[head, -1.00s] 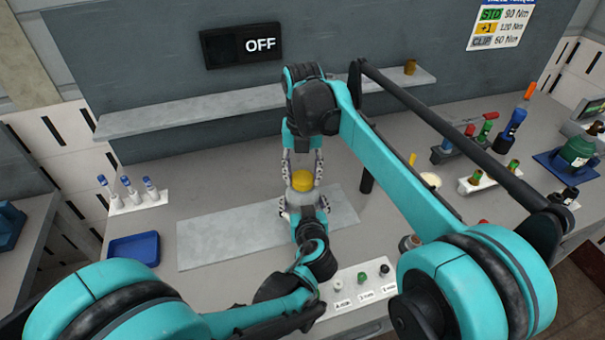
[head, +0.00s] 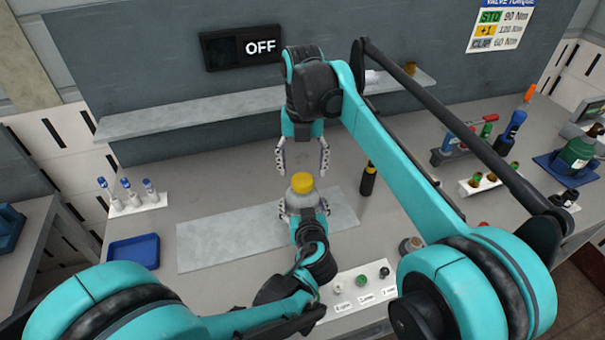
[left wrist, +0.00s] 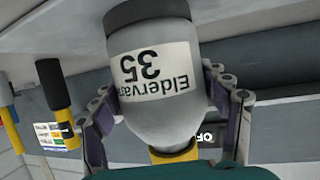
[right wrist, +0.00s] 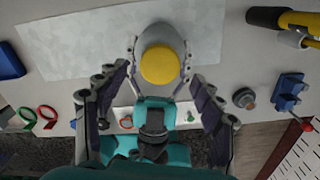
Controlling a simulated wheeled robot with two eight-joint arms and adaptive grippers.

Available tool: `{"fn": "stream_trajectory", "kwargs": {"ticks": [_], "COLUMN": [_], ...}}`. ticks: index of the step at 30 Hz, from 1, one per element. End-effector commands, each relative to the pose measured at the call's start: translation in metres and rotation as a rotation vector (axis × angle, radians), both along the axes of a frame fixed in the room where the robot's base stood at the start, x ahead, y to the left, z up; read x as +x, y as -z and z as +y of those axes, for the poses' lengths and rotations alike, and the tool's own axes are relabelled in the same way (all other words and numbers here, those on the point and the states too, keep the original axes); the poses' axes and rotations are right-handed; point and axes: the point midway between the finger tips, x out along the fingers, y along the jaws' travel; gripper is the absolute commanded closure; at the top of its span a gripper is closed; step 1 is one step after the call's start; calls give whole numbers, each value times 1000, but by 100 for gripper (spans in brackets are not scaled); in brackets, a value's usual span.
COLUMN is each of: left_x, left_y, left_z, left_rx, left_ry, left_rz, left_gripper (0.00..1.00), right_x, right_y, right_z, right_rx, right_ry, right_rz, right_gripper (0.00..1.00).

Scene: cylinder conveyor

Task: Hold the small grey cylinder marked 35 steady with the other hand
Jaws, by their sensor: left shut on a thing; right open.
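The small grey cylinder marked 35 (head: 301,198) stands upright on the pale mat, with a yellow cap on top. Its label reading "Eldervane 35" shows upside down in the left wrist view (left wrist: 158,68). My left gripper (head: 303,212) is shut around the cylinder's body from the front, a finger on each side. My right gripper (head: 302,165) is open and empty, just behind and above the cylinder. In the right wrist view the cylinder's yellow cap (right wrist: 160,64) lies between and beyond the right fingers, apart from them.
The pale mat (head: 215,240) lies under the cylinder. A blue tray (head: 134,249) and a rack of blue-capped tubes (head: 133,200) are at the left. A dark bottle-like tool (head: 368,180) stands right of the cylinder. A labelled button panel (head: 350,292) is in front.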

Motion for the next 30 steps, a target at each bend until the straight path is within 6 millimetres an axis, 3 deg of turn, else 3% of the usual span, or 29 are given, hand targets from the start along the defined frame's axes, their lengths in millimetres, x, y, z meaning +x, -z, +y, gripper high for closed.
{"fn": "stream_trajectory", "kwargs": {"ticks": [7,11,30], "left_x": [0,0,0], "left_y": [0,0,0], "left_z": [0,0,0], "left_rx": [0,0,0], "left_ry": [0,0,0], "left_rz": [0,0,0], "left_gripper": [100,100,100], "right_x": [0,0,1], "right_y": [-9,-10,-25], "right_z": [0,0,0], "right_rx": [0,0,0], "right_ry": [33,184,1733], "right_rz": [0,0,0], "right_gripper": [36,36,36]}}
